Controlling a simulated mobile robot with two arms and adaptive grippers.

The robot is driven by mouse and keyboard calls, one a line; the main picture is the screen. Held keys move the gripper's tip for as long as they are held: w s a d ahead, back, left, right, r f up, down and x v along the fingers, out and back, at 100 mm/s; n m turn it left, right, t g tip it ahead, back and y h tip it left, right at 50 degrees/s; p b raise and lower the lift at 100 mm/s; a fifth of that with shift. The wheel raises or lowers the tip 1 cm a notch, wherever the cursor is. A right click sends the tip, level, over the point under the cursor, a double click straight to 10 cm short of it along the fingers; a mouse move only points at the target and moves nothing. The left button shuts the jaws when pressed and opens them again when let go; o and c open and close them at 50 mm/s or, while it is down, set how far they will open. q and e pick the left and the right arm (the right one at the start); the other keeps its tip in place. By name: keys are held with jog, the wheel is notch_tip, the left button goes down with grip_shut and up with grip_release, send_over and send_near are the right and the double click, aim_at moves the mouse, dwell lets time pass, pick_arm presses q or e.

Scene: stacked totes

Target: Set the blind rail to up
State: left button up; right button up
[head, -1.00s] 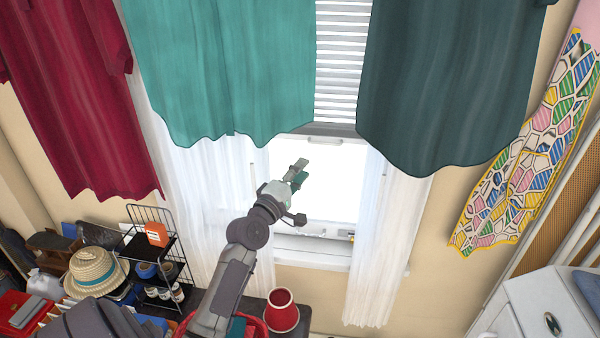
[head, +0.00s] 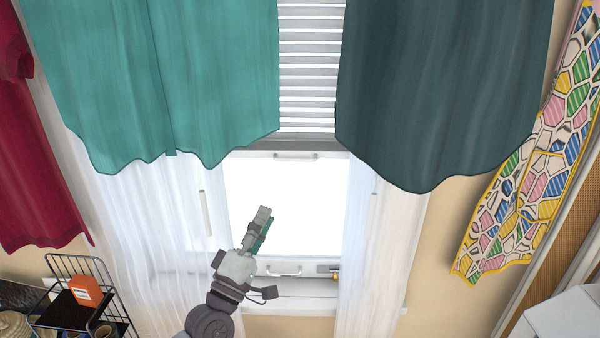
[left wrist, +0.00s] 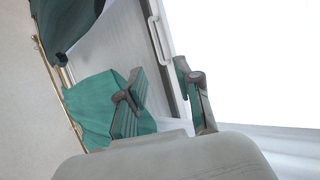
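The blind (head: 308,65) has white slats and hangs between the teal and dark green curtains. Its grey bottom rail (head: 312,144) lies just above the window's top handle (head: 296,156), with its ends hidden behind the curtains. My left gripper (head: 264,216) appears in front of the bright window pane, below and left of the rail in the picture and apart from it. In the left wrist view its two fingers (left wrist: 160,75) stand apart with nothing between them. A white window handle (left wrist: 160,40) shows beyond them. My right gripper is not in view.
The teal curtain (head: 165,80) and dark green curtain (head: 440,90) flank the blind. White sheer curtains (head: 140,230) hang below. A wire rack (head: 75,310) with an orange box (head: 86,290) stands at lower left. A patterned cloth (head: 530,160) hangs at right.

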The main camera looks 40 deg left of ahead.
pick_arm(q)
jog(key=p+x, duration=0.5)
jog(key=x, duration=0.8)
jog(key=shift+d+r, duration=0.2)
jog(key=shift+r, duration=0.1)
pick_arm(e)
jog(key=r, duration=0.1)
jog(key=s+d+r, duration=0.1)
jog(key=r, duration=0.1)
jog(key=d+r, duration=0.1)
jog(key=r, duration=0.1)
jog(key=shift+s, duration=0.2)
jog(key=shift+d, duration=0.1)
pick_arm(q)
jog(key=shift+c, duration=0.5)
jog(key=c, duration=0.5)
grip_shut()
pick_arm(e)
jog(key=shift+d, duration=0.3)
pick_arm(q)
jog(key=shift+r, duration=0.1)
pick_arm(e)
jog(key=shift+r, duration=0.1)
